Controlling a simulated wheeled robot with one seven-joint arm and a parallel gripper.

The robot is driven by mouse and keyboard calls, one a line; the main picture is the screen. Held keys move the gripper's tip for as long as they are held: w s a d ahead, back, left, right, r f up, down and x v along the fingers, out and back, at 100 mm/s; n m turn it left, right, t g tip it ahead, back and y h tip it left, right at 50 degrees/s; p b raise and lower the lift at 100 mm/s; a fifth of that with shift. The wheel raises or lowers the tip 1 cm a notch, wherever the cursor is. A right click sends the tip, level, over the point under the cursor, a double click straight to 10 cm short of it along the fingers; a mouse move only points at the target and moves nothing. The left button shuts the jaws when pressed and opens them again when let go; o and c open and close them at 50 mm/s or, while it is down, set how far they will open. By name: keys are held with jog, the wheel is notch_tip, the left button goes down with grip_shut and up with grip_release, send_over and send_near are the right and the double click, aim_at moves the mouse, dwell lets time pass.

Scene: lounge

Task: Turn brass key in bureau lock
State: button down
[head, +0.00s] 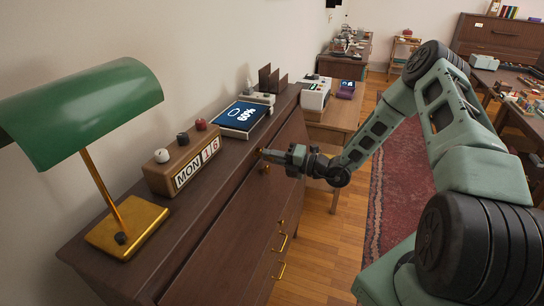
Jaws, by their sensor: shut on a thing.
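The dark wooden bureau (215,228) runs along the wall, with its front facing right. My gripper (269,154) reaches in from the right at the upper part of the bureau's front. It is shut on a small brass piece at its fingertips, which looks like the brass key. The fingers hide most of it, so its turn angle and how deep it sits in the lock cannot be told. A small round brass fitting (265,169) shows on the bureau front just below the fingers.
Brass drawer handles (281,243) stick out lower down. A red rug (398,190) lies on open wooden floor to the right.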

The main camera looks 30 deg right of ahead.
jog(key=shift+a+r+m+p, duration=0.25)
jog(key=shift+r+m+p, duration=0.05)
jog(key=shift+m+p, duration=0.6)
jog(key=shift+m, duration=0.5)
jog(key=shift+m+p, duration=0.3)
jog(key=shift+p, duration=0.15)
jog(key=c, duration=1.3)
grip_release()
jog(key=shift+c, duration=0.2)
jog(key=shift+f, duration=0.15)
jog(key=shift+f, duration=0.1)
jog(key=shift+c, duration=0.7)
jog(key=o, duration=0.4)
jog(key=shift+w, duration=0.1)
jog(key=shift+c, duration=0.2)
